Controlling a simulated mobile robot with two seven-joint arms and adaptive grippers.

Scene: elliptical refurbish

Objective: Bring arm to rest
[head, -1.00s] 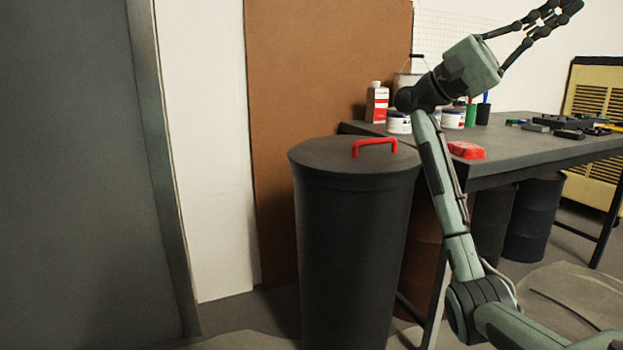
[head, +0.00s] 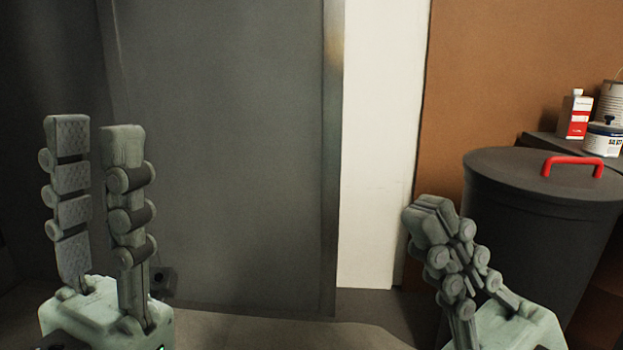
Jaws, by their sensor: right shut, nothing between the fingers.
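My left gripper (head: 95,130) stands upright at the left of the head view, its fingers pointing up. Its two fingers are apart with a narrow gap between them, and nothing is held there. My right gripper (head: 430,212) is at the lower right, tilted up and to the left. Its fingers are closed together and it holds nothing. It appears in front of the left side of the dark bin. Most of both arms is outside the view.
A dark bin (head: 530,215) with a red-handled lid (head: 572,162) is at the right. Behind it, a workbench corner holds a red-and-white bottle (head: 576,116) and paint cans (head: 604,138). A grey panel (head: 220,150) fills the middle background. Floor (head: 270,332) shows between the grippers.

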